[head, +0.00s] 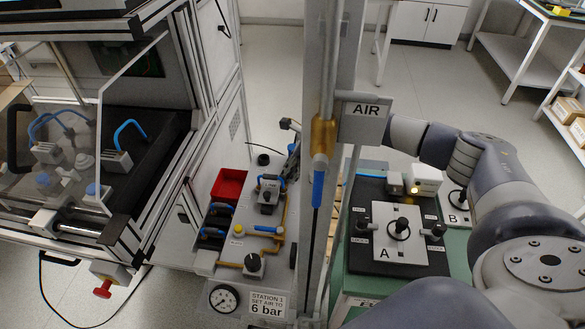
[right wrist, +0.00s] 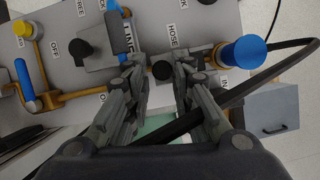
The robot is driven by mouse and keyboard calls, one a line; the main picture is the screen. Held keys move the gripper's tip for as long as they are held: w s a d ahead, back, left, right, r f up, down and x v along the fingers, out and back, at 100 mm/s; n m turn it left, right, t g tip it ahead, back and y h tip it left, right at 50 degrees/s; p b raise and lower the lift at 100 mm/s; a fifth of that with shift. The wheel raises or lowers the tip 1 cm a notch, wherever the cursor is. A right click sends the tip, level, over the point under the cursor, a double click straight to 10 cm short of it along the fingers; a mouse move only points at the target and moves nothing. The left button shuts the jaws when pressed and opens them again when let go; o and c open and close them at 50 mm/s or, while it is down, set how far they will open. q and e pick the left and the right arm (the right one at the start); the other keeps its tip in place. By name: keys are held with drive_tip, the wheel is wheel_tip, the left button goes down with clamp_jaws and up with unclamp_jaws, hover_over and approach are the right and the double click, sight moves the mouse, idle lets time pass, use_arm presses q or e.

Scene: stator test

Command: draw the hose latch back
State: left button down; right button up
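In the right wrist view, a small black knob (right wrist: 162,70) sits on the grey panel just below the HOSE label (right wrist: 172,36). I take it to be the hose latch. My right gripper (right wrist: 160,78) is open, with one finger on each side of this knob. A gap shows by the knob; I cannot tell whether either finger touches it. In the head view my right gripper (head: 292,146) is partly hidden by the upright post, beside the station panel. The latch cannot be made out there. My left gripper is not in view.
A blue cap (right wrist: 243,53) and a black hose (right wrist: 265,75) lie right of the fingers. A grey block (right wrist: 104,42) with a black knob stands left. The metal post (head: 337,100) with the AIR sign (head: 364,111) rises beside my right arm.

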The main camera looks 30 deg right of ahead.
drive_tip(key=shift+a, duration=0.1)
drive_tip(key=shift+r, duration=0.15)
drive_tip(key=shift+d+r, duration=0.2)
drive_tip(key=shift+r, duration=0.1)
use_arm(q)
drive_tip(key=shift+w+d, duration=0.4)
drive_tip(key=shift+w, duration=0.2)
use_arm(e)
drive_tip(key=v, duration=1.1)
drive_tip(key=shift+s, duration=0.15)
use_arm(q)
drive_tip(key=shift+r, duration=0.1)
use_arm(e)
drive_tip(key=shift+a+r, duration=0.1)
drive_tip(key=shift+a, duration=0.05)
